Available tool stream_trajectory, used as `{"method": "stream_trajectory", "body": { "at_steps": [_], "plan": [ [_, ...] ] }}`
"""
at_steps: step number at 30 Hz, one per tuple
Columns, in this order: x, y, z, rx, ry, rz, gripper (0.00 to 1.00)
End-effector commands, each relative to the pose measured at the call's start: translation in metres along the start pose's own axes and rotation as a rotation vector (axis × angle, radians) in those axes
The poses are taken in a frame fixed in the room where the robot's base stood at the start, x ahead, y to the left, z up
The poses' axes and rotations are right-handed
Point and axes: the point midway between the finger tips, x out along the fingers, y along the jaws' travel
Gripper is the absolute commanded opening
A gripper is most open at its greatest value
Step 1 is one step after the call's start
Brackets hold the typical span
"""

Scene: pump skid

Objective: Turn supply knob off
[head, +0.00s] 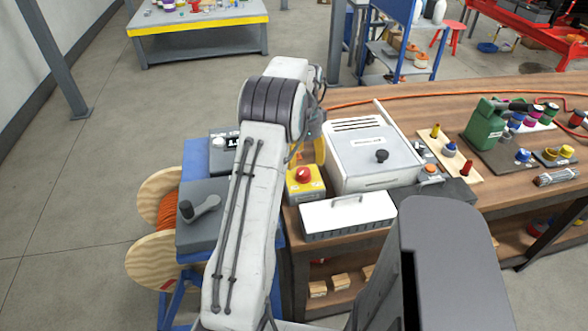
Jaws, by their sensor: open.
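My arm reaches forward through the middle of the view. My gripper (309,155), with yellow fingers, is partly hidden behind the arm's end. It is open and appears empty, above and behind the yellow box with a red button, left of the white machine. No label reading "supply" is legible. A dark rotary handle (203,207) is on a grey box at left. A pale round knob (218,142) is on a dark panel behind it, partly covered by my arm.
The red-button box (306,184) and a white case with a handle (348,215) stand at the wooden bench's (350,94) near left edge. The white machine (372,156) is close to my gripper. A cable reel (157,262) is at lower left.

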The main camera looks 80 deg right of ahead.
Motion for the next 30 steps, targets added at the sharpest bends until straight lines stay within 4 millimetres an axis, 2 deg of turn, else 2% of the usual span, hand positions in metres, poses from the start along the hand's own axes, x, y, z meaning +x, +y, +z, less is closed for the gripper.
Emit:
{"method": "stream_trajectory", "body": {
  "at_steps": [6,12,18,27,30],
  "plan": [
    [0.029,0.001,0.001,-0.001,-0.001,0.003,0.65],
    [0.048,0.0,0.001,-0.002,-0.001,0.002,0.65],
    [0.056,0.0,0.001,-0.002,0.0,0.0,0.65],
    [0.057,0.0,0.001,-0.003,0.0,0.0,0.67],
    [0.057,0.0,0.001,-0.003,0.0,0.0,0.58]
  ]
}}
